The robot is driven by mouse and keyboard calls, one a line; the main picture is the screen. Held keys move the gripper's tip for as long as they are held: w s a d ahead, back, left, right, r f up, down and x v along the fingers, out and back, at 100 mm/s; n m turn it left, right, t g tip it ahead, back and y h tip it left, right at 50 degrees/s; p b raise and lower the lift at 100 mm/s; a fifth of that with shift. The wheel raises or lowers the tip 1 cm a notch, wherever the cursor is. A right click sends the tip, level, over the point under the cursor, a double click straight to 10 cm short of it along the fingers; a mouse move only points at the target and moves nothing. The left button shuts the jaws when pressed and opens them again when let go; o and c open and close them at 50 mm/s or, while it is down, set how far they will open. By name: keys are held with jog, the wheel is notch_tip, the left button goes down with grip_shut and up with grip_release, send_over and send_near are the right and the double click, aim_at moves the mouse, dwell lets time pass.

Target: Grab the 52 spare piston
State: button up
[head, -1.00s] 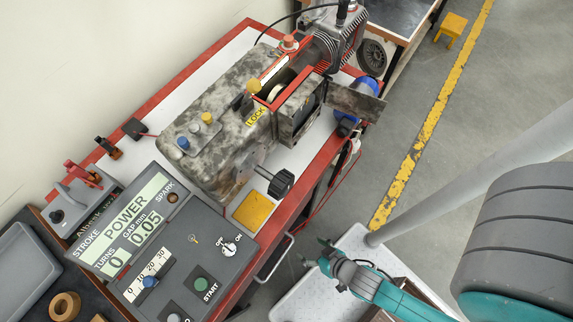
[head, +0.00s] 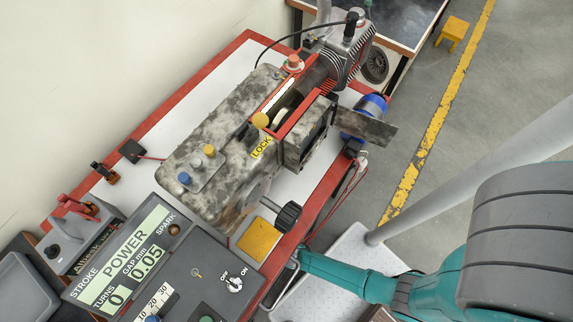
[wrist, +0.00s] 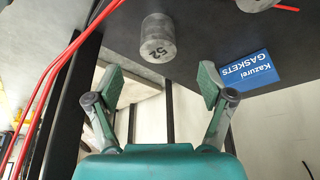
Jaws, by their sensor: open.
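The spare piston marked 52 (wrist: 157,38) is a grey metal cylinder in the wrist view. It stands on a dark surface (wrist: 115,40), beyond my fingertips and roughly centred between them. My gripper (wrist: 155,88) is open and empty, with one finger on each side and a gap to the piston. In the head view my teal arm (head: 345,277) reaches to the workbench's front edge. The fingers and the piston are hidden there.
A blue gaskets box (wrist: 246,73) lies right of the piston. Red cables (wrist: 62,75) hang at the left, near a black post (wrist: 82,75). In the head view, a control box (head: 150,262) and a stained machine (head: 215,150) occupy the bench top (head: 150,130).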

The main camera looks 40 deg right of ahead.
jog(key=shift+x, duration=1.35)
jog(key=shift+w+d+x, duration=0.1)
jog(key=shift+x, duration=0.85)
jog(key=shift+w+d+x, duration=0.1)
jog(key=shift+d+x, duration=0.05)
jog(key=shift+x, duration=0.75)
jog(key=shift+w+d+f, duration=0.15)
jog(key=shift+w+f, duration=0.05)
jog(key=shift+f, duration=0.4)
jog(key=c, duration=1.3)
